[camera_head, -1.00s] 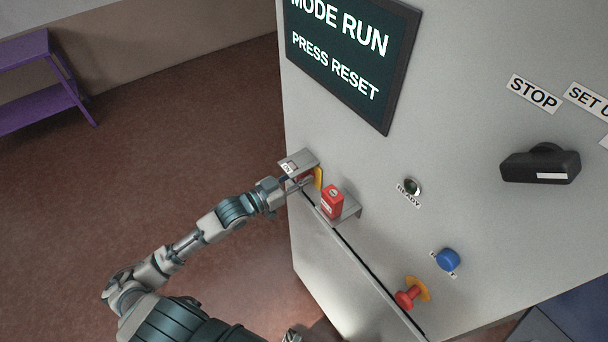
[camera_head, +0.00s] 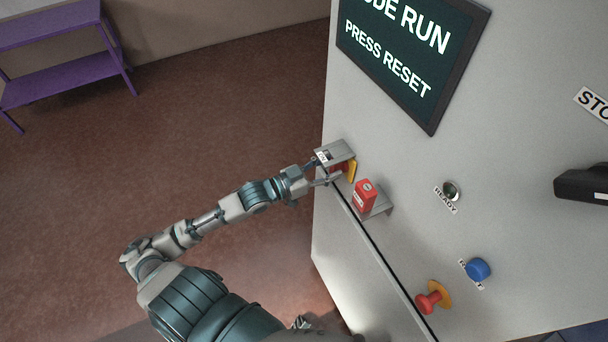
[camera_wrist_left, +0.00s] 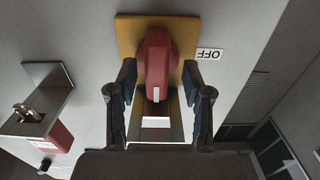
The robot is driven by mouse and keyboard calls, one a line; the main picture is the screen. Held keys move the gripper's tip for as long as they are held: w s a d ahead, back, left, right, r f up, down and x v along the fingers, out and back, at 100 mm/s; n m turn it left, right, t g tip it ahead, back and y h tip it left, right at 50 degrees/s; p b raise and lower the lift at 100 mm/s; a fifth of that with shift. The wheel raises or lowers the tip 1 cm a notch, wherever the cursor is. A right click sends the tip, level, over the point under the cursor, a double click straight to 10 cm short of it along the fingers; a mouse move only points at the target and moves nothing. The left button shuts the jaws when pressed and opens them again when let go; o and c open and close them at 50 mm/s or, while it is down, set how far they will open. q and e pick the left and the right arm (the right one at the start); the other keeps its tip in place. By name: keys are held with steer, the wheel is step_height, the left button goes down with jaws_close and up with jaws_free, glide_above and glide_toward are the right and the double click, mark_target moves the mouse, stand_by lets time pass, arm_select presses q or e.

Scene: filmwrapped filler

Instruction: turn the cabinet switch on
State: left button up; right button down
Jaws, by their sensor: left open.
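The cabinet switch (camera_wrist_left: 157,62) is a red rotary handle on a yellow plate (camera_wrist_left: 127,32). A white mark on the handle points down in the left wrist view, and an OFF label (camera_wrist_left: 209,54) sits to its right. In the head view the red switch (camera_head: 338,169) is partly hidden under a small grey hood (camera_head: 336,152). My left gripper (camera_wrist_left: 158,88) is open, with one finger on each side of the handle's lower end; gaps show on both sides. In the head view my left gripper (camera_head: 328,180) reaches the switch from the left. I see no right gripper.
A red padlock (camera_head: 364,195) on a grey bracket (camera_head: 381,201) is close beside the switch. A screen (camera_head: 412,52) reads PRESS RESET.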

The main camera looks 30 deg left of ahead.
arm_select(q)
steer(key=v, duration=1)
steer(key=shift+s+a, duration=0.2)
steer(key=shift+s, duration=0.15)
steer(key=shift+a+r, duration=0.1)
steer(key=shift+a, duration=0.05)
